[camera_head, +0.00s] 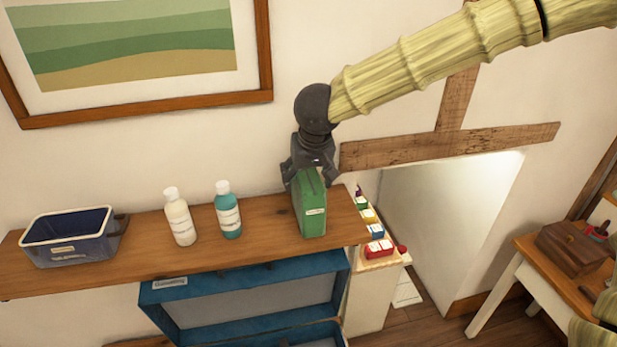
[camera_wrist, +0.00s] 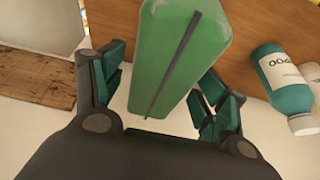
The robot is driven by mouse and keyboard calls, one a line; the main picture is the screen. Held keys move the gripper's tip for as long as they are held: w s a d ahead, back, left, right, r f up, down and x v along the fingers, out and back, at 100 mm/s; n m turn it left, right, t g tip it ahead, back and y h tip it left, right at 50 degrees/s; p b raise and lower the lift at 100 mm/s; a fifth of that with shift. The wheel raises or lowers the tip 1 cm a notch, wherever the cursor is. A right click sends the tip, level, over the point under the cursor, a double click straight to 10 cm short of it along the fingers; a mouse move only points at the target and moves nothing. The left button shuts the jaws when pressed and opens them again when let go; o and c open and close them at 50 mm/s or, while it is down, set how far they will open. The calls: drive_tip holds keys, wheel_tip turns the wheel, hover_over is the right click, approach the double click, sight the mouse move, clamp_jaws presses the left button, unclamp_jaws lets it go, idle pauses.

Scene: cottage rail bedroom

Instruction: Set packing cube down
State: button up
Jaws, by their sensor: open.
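The green packing cube (camera_head: 310,207) stands upright on the wooden shelf (camera_head: 262,236), near the shelf's right end. A small white label shows on its front. My gripper (camera_head: 312,172) is above and behind the top of the cube, pointing down. In the wrist view the cube (camera_wrist: 178,55) lies between the open fingers of my gripper (camera_wrist: 160,105), with a dark zip line along its top. The fingers stand apart from its sides, with a gap visible on each side.
A teal bottle (camera_head: 228,212) and a cream bottle (camera_head: 179,218) stand left of the cube. A dark blue bin (camera_head: 68,238) is at the shelf's left. A blue open case (camera_head: 245,290) is below. Small coloured boxes (camera_head: 376,232) sit right, lower down.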

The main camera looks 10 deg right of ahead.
drive_tip(key=b+v, duration=0.2)
drive_tip(key=v, duration=1)
drive_tip(key=shift+r, duration=0.1)
